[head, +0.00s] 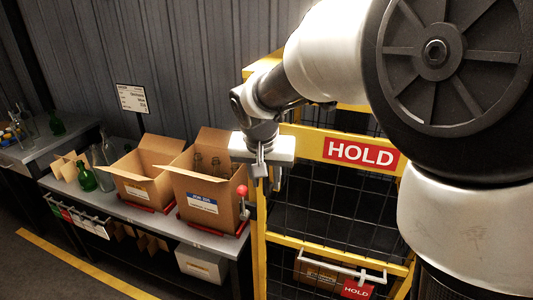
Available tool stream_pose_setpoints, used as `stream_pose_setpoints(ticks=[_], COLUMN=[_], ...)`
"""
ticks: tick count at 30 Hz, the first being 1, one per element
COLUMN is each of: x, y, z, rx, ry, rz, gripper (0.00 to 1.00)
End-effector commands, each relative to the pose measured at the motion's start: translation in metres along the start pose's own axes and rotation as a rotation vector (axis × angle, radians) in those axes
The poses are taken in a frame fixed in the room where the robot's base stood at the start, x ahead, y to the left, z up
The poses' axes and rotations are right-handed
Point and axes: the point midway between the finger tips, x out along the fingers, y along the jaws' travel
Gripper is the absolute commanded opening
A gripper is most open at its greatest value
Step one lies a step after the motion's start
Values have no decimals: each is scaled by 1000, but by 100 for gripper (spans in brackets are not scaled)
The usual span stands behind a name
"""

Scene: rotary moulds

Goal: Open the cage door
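The cage (258,245) has a yellow frame with black wire mesh panels (340,212). A yellow top bar carries a red HOLD sign (361,153). The door looks shut, though my arm covers its upper right side. My gripper (268,178) points down near the cage's upper left corner, left of the HOLD sign. Its fingers look apart, with nothing visible between them. I cannot tell whether it touches the frame.
A red-knobbed lever (242,192) stands just left of the cage post. A grey bench (145,214) at left holds two open cardboard boxes (204,192) (143,177) and green bottles (86,178). A corrugated wall (150,60) is behind. A yellow line (85,268) marks clear floor.

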Motion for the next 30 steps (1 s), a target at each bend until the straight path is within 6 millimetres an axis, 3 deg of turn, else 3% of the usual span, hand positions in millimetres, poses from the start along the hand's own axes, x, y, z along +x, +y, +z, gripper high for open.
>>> stream_pose_setpoints(ticks=[7,12,23,30], x=[0,0,0,-5], y=[0,0,0,-1], z=[0,0,2,15], rx=[0,0,-5,-40], ry=[0,0,0,0], rz=[0,0,-2,-18], gripper=[29,1,0,0])
